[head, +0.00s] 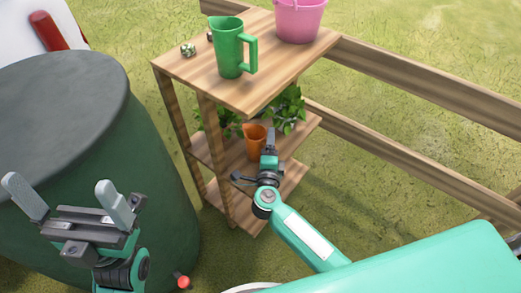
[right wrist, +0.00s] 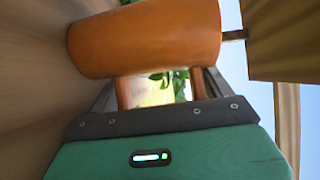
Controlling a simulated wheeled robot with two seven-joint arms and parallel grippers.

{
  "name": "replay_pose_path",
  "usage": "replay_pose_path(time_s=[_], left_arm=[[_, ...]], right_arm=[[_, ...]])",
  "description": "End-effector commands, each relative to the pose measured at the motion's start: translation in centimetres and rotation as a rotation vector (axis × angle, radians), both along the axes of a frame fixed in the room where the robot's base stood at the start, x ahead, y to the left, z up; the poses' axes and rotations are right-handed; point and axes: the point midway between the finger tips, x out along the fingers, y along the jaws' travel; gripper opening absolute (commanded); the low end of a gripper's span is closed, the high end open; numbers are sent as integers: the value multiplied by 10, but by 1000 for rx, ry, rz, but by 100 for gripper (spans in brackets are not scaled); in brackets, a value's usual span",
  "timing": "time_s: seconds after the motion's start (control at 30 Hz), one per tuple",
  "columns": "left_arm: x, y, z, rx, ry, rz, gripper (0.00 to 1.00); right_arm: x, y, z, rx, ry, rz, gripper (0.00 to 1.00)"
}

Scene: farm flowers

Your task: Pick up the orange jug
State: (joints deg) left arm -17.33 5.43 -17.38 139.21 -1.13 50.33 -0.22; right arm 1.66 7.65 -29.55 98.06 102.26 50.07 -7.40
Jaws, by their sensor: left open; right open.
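The orange jug (head: 254,143) stands on the middle shelf of the wooden rack in the head view. In the right wrist view the jug (right wrist: 145,38) lies sideways across the top, large and close. Two orange stubs, which look like its handle, run down between my right gripper's fingers; the rest is hidden behind the gripper body. My right gripper (head: 270,145) is open at the jug's right side; I cannot tell whether it touches. My left gripper (head: 72,200) is open and empty at the lower left, in front of the green barrel.
The wooden rack (head: 185,66) carries a green jug (head: 230,48) and a pink bucket (head: 299,18) on top. Leafy plants (head: 288,110) sit behind the orange jug. The top shelf overhangs it. A dark green barrel (head: 150,150) stands left; a wooden fence (head: 420,80) runs behind.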

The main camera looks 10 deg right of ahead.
Motion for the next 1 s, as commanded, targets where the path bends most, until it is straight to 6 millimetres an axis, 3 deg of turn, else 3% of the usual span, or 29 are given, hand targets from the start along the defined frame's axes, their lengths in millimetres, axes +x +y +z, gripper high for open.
replay_pose_path(time_s=[0.23,0.47,1.0], left_arm=[[0,0,1,0,-1,0,99],[0,0,1,0,0,-1,99],[6,-2,-1,9,53,-3,99]], right_arm=[[2,-1,0,0,0,0,82],[2,-1,0,0,0,0,39],[2,0,6,1,0,0,38]])
